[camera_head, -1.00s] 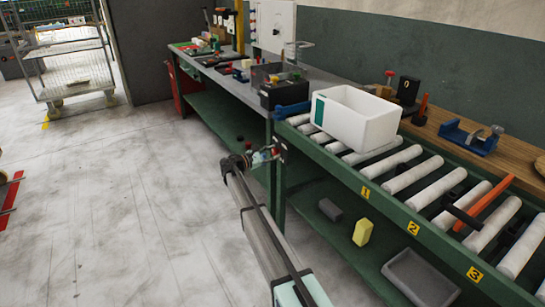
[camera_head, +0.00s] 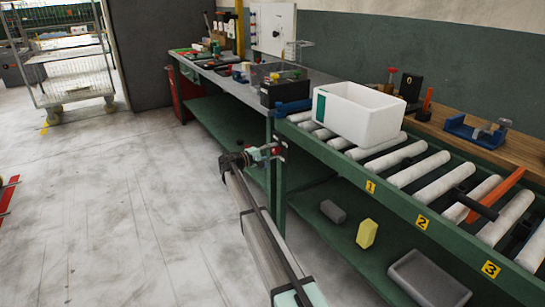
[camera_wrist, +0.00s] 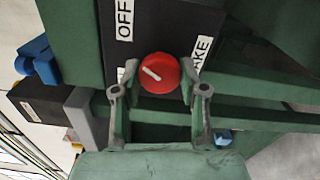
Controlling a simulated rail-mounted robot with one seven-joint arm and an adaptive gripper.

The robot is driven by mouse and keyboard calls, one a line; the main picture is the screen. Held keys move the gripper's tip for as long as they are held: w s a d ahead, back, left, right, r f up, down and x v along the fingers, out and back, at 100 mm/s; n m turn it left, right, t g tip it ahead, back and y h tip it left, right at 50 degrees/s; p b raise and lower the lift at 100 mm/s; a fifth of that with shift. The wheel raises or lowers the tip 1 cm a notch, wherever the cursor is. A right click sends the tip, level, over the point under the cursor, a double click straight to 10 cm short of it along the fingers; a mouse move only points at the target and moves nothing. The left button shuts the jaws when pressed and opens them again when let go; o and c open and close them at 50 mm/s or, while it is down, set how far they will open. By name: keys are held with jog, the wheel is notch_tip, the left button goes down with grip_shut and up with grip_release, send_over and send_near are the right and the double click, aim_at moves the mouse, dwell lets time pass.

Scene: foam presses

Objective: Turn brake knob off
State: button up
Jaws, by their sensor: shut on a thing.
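The red brake knob (camera_wrist: 159,72) sits on a dark panel (camera_wrist: 165,28) in the wrist view. A white pointer line on its face slants from upper left to lower right. A white OFF label (camera_wrist: 124,20) is at its upper left. A second label (camera_wrist: 205,52), partly hidden and ending in KE, is at its upper right. My gripper (camera_wrist: 159,78) has one finger on each side of the knob and is shut on it. In the head view my gripper (camera_head: 264,153) reaches the corner post of the conveyor, where the knob is small.
The green roller conveyor (camera_head: 405,207) carries a white bin (camera_head: 357,113). Its lower shelf holds a yellow block (camera_head: 366,233), a grey block (camera_head: 333,211) and a grey tray (camera_head: 428,280). A workbench (camera_head: 228,82) stands behind.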

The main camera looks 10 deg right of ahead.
jog(key=shift+m+b, duration=0.65)
jog(key=shift+m, duration=0.55)
jog(key=o, duration=1.1)
jog(key=shift+d, duration=0.1)
jog(key=shift+o, duration=0.2)
jog(key=v, duration=1.2)
